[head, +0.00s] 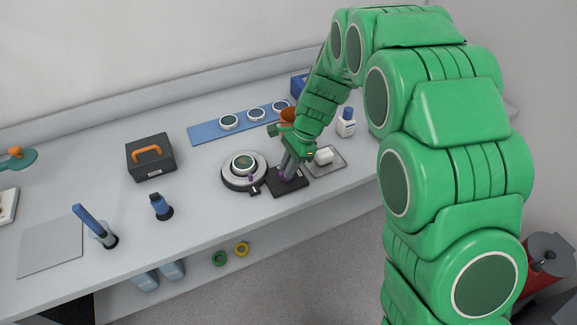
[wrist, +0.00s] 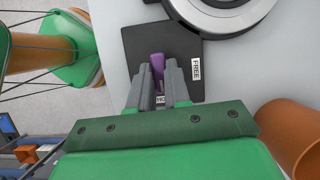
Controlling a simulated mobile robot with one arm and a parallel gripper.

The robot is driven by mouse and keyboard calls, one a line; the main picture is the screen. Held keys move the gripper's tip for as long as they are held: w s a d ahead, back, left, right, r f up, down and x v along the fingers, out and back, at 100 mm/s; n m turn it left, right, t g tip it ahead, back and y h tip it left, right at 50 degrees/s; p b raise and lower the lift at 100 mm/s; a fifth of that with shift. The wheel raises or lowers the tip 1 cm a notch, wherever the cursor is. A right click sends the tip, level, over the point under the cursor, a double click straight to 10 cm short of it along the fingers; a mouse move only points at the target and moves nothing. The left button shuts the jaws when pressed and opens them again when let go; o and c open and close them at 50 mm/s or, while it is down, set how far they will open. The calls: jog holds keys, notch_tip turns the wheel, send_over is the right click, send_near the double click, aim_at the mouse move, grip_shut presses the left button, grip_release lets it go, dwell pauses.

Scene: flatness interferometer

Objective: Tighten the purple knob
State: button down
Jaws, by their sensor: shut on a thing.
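The purple knob (wrist: 157,62) stands on a dark base plate (wrist: 186,48) in the wrist view, between the two grey fingers of my gripper (wrist: 158,75). My gripper is shut on the knob, and the fingers hide much of its sides. A white label reading "FREE" (wrist: 195,69) is on the plate to the right of the knob. A second label is mostly hidden by the fingers. In the head view my gripper (head: 286,170) points down at the dark plate (head: 290,187), beside a round stage (head: 234,180) with a disc on it.
A tray with a white block (head: 324,156) lies right of the plate, with a white bottle (head: 346,124) behind. A blue strip with round discs (head: 204,135) lies behind the stage. A black case (head: 150,164) stands left. An orange cup (wrist: 290,130) is close to my gripper.

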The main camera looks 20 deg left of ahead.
dwell(0.3)
jog(key=c, duration=1.1)
grip_release()
jog(key=shift+r, duration=0.1)
jog(key=v, duration=0.7)
jog(key=shift+w+r, duration=0.1)
jog(key=shift+r, duration=0.2)
